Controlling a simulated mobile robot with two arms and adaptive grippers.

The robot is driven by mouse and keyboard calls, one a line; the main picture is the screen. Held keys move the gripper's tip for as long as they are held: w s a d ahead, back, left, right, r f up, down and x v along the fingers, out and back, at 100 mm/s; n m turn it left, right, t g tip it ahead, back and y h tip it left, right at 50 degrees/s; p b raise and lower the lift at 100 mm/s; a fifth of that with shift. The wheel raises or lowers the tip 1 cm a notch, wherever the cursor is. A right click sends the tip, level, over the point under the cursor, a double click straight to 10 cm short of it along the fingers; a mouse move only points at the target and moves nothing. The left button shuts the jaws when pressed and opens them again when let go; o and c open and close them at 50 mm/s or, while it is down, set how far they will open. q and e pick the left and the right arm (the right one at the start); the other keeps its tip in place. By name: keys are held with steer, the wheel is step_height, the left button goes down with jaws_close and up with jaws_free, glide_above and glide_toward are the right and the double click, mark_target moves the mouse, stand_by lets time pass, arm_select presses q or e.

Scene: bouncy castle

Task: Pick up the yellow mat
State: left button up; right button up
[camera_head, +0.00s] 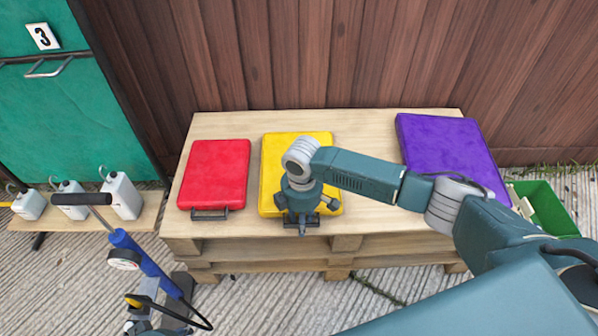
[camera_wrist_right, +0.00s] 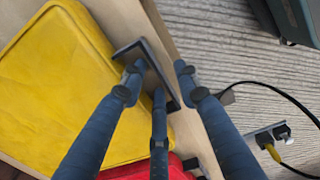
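The yellow mat (camera_head: 270,160) lies flat on the pallet table between a red mat and a purple mat. My right gripper (camera_head: 302,225) points down over the mat's front edge, and my arm hides part of the mat. In the right wrist view the yellow mat (camera_wrist_right: 50,85) fills the left side, with a dark handle (camera_wrist_right: 148,60) on its edge. My right gripper (camera_wrist_right: 160,80) is open there, its blue fingers spread on both sides of the handle. I cannot tell whether they touch it.
The red mat (camera_head: 214,172) with its handle lies to the left and the purple mat (camera_head: 445,150) to the right on the pallet table (camera_head: 350,220). A blue pump (camera_head: 145,262) stands front left. White canisters (camera_head: 122,195) sit on a low board. A green crate (camera_head: 550,205) is at right.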

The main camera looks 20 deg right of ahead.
jaws_close()
steer(key=shift+r, duration=0.15)
